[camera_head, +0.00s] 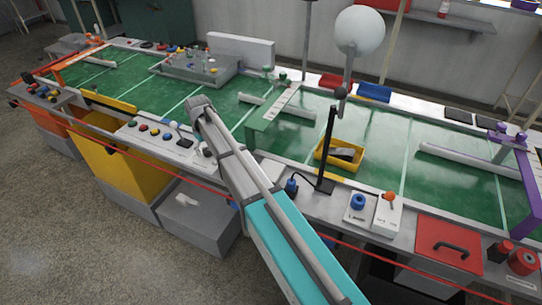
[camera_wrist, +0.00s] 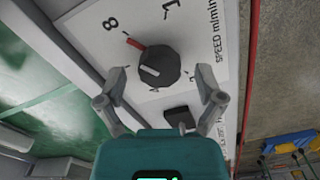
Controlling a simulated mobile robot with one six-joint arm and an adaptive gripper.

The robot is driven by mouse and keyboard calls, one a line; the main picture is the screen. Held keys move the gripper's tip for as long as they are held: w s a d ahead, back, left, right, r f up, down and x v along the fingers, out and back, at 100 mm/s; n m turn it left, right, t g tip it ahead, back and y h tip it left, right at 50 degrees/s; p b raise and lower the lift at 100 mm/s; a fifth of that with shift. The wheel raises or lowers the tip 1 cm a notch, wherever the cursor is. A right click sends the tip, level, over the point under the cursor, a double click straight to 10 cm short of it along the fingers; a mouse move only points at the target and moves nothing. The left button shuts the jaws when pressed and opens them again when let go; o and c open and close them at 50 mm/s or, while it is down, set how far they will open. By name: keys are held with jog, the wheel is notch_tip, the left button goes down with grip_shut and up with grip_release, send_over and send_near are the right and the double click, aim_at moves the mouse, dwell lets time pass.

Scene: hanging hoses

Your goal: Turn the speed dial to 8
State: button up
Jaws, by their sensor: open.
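The speed dial (camera_wrist: 159,66) is a dark round knob on a white panel (camera_wrist: 222,22) lettered "SPEED m/min" in the wrist view. A short white line marks the knob's face. My gripper (camera_wrist: 161,72) is open, with one fingertip left and one right of the knob, apart from it. It appears empty. In the head view I cannot make out the dial or my fingertips near my arm.
A black square part (camera_wrist: 180,116) sits below the dial, between my fingers. In the head view, the front control strip (camera_head: 150,133) carries several coloured buttons. A lamp with a white globe (camera_head: 360,30) and a yellow tray (camera_head: 339,154) stand right of my arm.

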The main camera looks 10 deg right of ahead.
aim_at(207, 150)
jog(key=n, duration=1.2)
jog(key=shift+n, duration=0.3)
jog(key=shift+r+n, duration=0.25)
jog(key=shift+n, duration=0.05)
notch_tip(207, 150, up, 14)
jog(key=p, duration=1.4)
jog(key=s+d+f+m+b, duration=0.2)
jog(key=s+d+f+m, duration=0.1)
jog(key=s+d+m, duration=1.3)
jog(key=shift+s+d, duration=1.95)
jog(key=shift+s, duration=0.35)
jog(key=shift+w, duration=0.1)
